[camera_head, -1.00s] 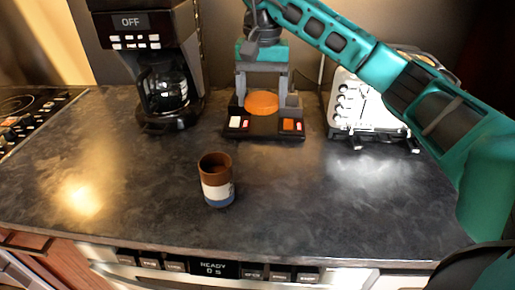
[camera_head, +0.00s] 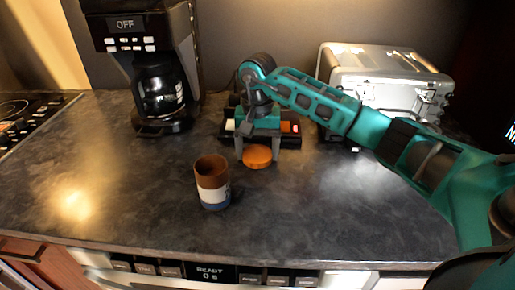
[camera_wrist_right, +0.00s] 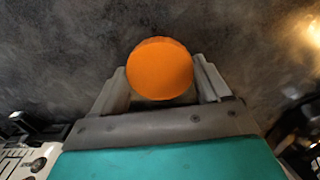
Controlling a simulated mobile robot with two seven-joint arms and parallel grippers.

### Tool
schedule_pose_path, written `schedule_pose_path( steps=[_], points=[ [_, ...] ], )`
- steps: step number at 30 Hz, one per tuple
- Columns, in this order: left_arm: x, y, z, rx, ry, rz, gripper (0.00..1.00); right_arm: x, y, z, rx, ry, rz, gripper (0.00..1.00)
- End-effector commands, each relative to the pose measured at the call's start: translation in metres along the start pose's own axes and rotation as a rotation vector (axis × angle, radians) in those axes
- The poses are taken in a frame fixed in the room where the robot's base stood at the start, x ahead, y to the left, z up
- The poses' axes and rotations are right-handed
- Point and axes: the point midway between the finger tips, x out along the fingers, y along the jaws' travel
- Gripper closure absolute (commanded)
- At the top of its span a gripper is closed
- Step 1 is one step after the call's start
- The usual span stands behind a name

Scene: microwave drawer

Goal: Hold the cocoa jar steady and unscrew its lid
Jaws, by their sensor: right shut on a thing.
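The cocoa jar (camera_head: 213,196), brown over white over blue, stands upright and open on the counter. Its top has no lid on it, and brown shows inside. My right gripper (camera_head: 257,152) is shut on the round orange lid (camera_head: 257,157), behind and to the right of the jar and apart from it. In the right wrist view the lid (camera_wrist_right: 160,68) sits between the two grey fingers of the gripper (camera_wrist_right: 160,85). I cannot tell whether the lid touches the counter or hangs just above it. My left gripper is not in view.
A coffee maker (camera_head: 150,60) stands at the back left, and a silver toaster-like appliance (camera_head: 385,75) at the back right. A dark tray (camera_head: 290,141) with small coloured items lies behind my right gripper. The dark counter (camera_head: 110,195) is clear left of the jar.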

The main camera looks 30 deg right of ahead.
Motion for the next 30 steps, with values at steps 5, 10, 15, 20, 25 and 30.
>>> schedule_pose_path(
  steps=[5,10,15,20,25,30],
  points=[
    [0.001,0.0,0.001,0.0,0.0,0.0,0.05,0.002,0.0,0.0,0.0,-0.001,0.0,0.6],
    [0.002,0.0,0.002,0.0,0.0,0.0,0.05,0.003,0.0,0.0,0.0,-0.001,0.0,0.15],
    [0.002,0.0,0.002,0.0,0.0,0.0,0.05,0.003,0.0,0.0,0.0,-0.001,0.0,0.0],
    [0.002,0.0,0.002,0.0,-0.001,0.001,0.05,0.003,0.0,0.0,0.0,-0.001,0.0,0.0],
    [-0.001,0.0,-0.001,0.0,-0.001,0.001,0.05,-0.004,0.0,0.0,0.0,0.0,0.0,0.0],
    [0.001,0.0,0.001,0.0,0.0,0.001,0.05,-0.033,-0.001,-0.001,0.001,0.004,-0.003,0.0]
  ],
)
